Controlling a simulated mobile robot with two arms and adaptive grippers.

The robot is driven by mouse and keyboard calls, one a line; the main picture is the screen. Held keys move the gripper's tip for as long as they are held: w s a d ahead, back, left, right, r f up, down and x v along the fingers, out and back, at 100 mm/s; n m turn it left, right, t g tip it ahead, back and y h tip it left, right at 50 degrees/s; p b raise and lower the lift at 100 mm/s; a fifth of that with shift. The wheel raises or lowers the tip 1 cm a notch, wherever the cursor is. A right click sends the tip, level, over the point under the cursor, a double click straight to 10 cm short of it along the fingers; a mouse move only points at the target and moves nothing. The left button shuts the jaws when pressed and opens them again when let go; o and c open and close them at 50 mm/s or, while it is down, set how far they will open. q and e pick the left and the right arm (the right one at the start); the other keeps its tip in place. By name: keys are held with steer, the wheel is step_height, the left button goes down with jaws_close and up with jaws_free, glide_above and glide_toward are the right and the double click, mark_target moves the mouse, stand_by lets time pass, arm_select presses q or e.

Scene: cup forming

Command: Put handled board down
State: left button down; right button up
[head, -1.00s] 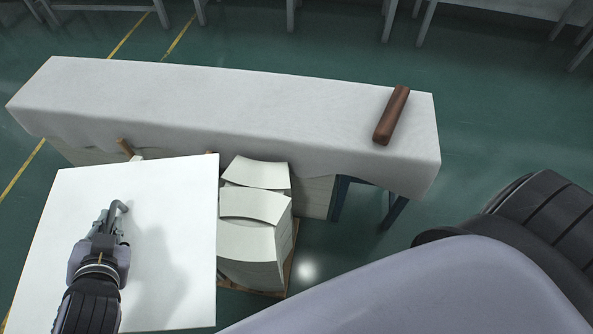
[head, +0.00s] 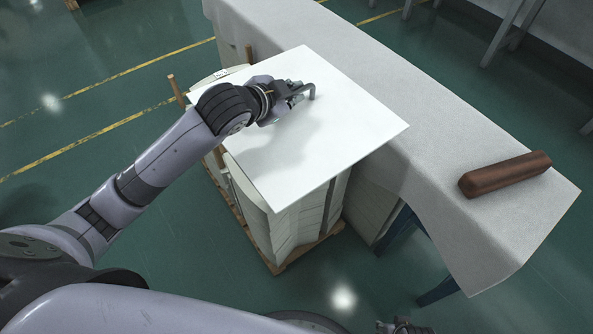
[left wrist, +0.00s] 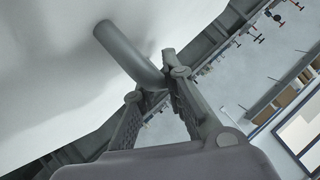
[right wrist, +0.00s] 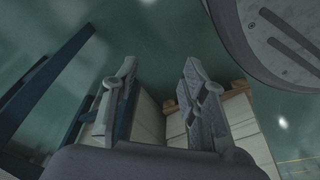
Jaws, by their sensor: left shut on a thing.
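The handled board is a white square panel (head: 350,115) with a grey bent handle (head: 312,92) on its upper face. My left gripper (head: 293,92) is shut on the handle; the left wrist view shows the grey bar (left wrist: 130,52) running from the white board face into the fingers. The board appears nearly flat above the stacks of white sheets (head: 300,225), its right part reaching over the table edge. I cannot tell whether it touches what is under it. My right gripper (right wrist: 158,75) is open and empty; only a bit of it shows at the head view's bottom edge.
The stacks stand on a wooden pallet (head: 285,265) with upright wooden posts (head: 177,92) at its left. A long table under a white cloth (head: 420,140) runs beside it. A brown wooden roller (head: 505,173) lies on its near end. Green floor is clear at left.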

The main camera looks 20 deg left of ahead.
arm_select(q)
steer(key=shift+w+f+b, duration=0.1)
steer(key=shift+w+b, duration=0.3)
steer(key=shift+w, duration=0.25)
step_height(320, 180, down, 16)
steer(key=b, duration=0.4)
steer(key=shift+d+b, duration=0.1)
steer(key=shift+b, duration=0.2)
steer(key=shift+f, duration=0.2)
steer(key=shift+f+b, duration=0.55)
steer(key=shift+f, duration=1)
arm_select(e)
step_height(320, 180, up, 18)
steer(key=w+t, duration=0.1)
steer(key=shift+r, duration=0.15)
arm_select(q)
steer(key=shift+f, duration=0.1)
arm_select(e)
steer(key=shift+w+d, duration=0.1)
arm_select(q)
steer(key=c, duration=1.7)
jaws_free()
steer(key=shift+s+f, duration=0.1)
steer(key=shift+o, duration=0.2)
